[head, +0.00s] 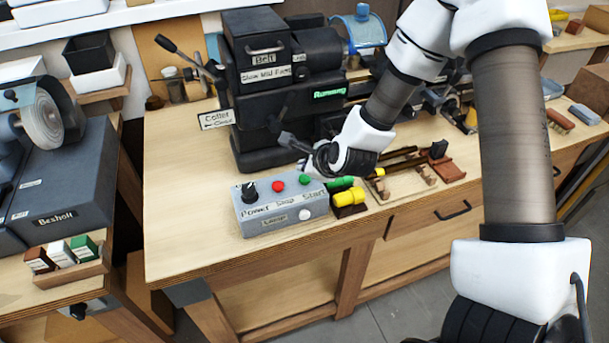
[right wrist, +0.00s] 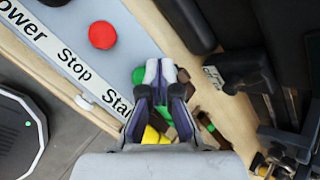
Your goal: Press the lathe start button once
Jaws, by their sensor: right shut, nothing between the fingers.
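The grey control box (head: 282,206) stands on the bench, with a black power knob, a red stop button (head: 278,186) and a green start button (head: 304,179) on top. My right gripper (head: 311,168) reaches in from the right and is shut and empty, its fingertips at the start button. In the right wrist view the fingertips (right wrist: 158,70) partly cover the green start button (right wrist: 138,75). I cannot tell whether they touch it or whether it is pressed. The lathe (head: 285,85) behind has a lit green "Running" sign (head: 329,93). My left gripper is not in view.
Yellow and green handled tools (head: 348,197) lie right beside the control box. The collet lever with its "Collet Close" label (head: 216,119) is at left. A tool rack (head: 448,169) is to the right. The bench front (head: 200,262) is clear.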

